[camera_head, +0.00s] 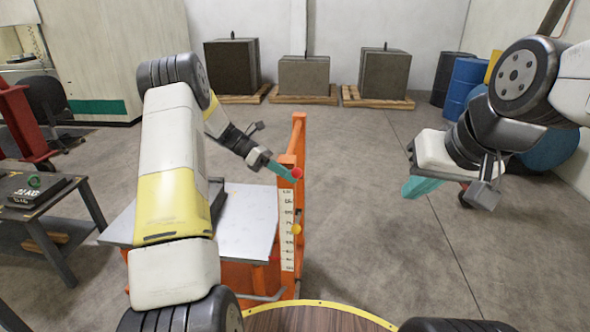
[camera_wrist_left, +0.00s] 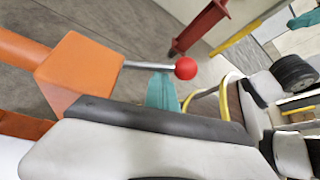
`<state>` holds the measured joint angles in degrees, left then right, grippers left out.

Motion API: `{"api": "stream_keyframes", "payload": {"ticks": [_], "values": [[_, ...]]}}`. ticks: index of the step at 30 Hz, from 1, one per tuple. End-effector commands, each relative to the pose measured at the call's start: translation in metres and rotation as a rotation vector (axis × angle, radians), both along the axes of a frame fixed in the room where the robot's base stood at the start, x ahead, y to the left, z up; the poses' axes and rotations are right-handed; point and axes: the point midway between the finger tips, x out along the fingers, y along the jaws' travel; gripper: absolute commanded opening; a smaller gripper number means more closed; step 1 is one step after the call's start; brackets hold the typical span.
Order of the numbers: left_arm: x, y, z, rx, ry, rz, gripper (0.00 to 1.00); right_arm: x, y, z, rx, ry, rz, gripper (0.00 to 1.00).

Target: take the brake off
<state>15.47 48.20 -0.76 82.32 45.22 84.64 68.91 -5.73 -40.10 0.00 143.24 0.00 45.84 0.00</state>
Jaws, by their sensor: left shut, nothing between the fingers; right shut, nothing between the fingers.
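A red ball knob (camera_head: 297,173) sits by the orange post (camera_head: 299,135) of a lift cart. In the left wrist view the red knob (camera_wrist_left: 186,68) is on the end of a short metal rod (camera_wrist_left: 150,65) that comes out of an orange block (camera_wrist_left: 85,72). My left gripper (camera_head: 284,172), with teal fingers, is shut and empty right beside the knob. In the left wrist view its teal fingers (camera_wrist_left: 162,92) lie close to the rod and knob; I cannot tell whether they touch. My right gripper (camera_head: 424,187) is shut and empty, held over open floor at the right.
A dark workbench (camera_head: 40,195) stands at left. Several blocks on pallets (camera_head: 303,95) line the back wall. Blue drums (camera_head: 466,80) stand at right. Floor right of the cart is clear.

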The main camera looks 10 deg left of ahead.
Motion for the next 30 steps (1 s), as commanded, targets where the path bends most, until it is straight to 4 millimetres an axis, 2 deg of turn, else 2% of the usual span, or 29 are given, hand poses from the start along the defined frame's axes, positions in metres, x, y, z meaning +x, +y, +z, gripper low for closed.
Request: {"api": "stream_keyframes", "payload": {"ticks": [5, 12, 18, 23, 30], "values": [[-0.015, 0.004, -0.030, 0.003, 0.012, -0.004, 0.00, 0.000, 0.000, 0.000, 0.000, 0.000, 0.000, 0.00], [0.003, 0.054, -0.007, 0.006, 0.006, -0.005, 0.00, 0.000, 0.000, 0.000, 0.000, 0.000, 0.000, 0.00], [0.011, 0.081, 0.006, 0.006, 0.008, -0.007, 0.00, 0.000, 0.000, 0.000, 0.000, 0.000, 0.000, 0.00], [0.014, 0.090, 0.010, 0.006, 0.011, -0.007, 0.00, 0.000, 0.000, 0.000, 0.000, 0.000, 0.000, 0.00], [0.014, 0.091, 0.011, 0.005, 0.011, -0.008, 0.00, 0.000, 0.000, 0.000, 0.000, 0.000, 0.000, 0.00]]}}
